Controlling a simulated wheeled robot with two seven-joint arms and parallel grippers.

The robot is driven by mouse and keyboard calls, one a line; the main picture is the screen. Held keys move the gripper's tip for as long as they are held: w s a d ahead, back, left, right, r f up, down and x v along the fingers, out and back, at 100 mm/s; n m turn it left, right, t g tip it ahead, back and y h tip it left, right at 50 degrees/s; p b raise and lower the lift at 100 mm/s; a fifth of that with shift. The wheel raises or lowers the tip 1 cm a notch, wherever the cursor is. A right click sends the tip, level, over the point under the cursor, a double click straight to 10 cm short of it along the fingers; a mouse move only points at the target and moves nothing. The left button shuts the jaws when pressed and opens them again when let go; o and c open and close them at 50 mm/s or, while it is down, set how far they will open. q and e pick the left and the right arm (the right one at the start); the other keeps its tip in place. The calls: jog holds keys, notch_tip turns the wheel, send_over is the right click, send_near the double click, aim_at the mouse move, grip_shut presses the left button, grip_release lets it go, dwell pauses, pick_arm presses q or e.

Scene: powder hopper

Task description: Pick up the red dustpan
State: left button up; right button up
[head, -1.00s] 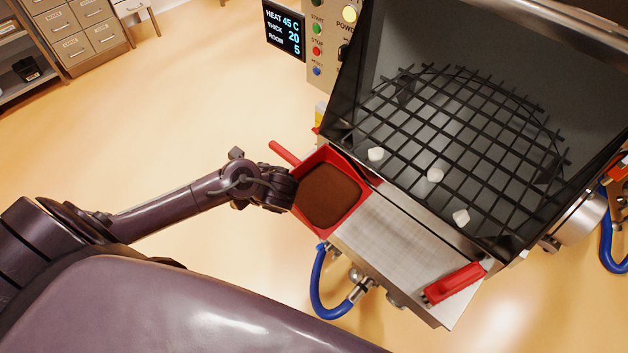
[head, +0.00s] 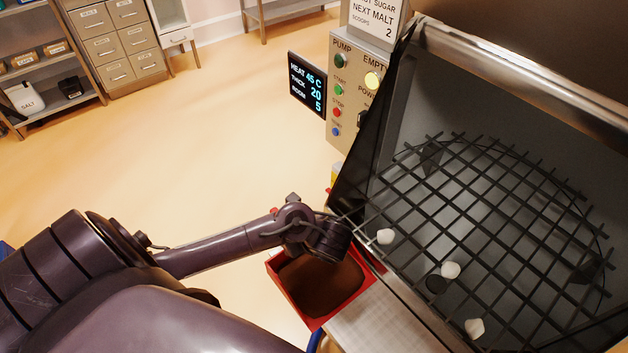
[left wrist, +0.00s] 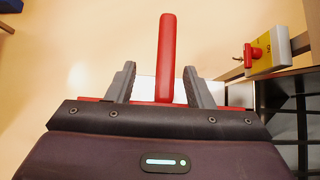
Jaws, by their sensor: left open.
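The red dustpan (head: 357,295) holds brown powder and sits at the left end of a steel ledge beside the hopper. My left arm crosses over its back edge in the head view, hiding most of its handle. In the left wrist view its red handle (left wrist: 167,45) stands between the two fingers of my left gripper (left wrist: 159,72). The fingers are open, one on each side, with a visible gap to the handle. The fingertips are hidden in the head view. My right gripper is not in view.
The hopper with a black grid (head: 490,210) fills the right; several white lumps lie on the grid, one beside a dark spot. A control panel (head: 350,90) and display (head: 307,85) stand behind.

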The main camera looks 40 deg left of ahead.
pick_arm(q)
jog(key=x, duration=0.4)
jog(key=shift+w+d+f+b, duration=0.1)
jog(key=shift+w+d+b, duration=0.05)
jog(key=shift+w+b, duration=0.2)
jog(key=shift+w+a+f, duration=0.15)
jog(key=shift+a+f, duration=0.05)
jog(key=shift+a, duration=0.05)
jog(key=shift+a+f, duration=0.1)
grip_shut()
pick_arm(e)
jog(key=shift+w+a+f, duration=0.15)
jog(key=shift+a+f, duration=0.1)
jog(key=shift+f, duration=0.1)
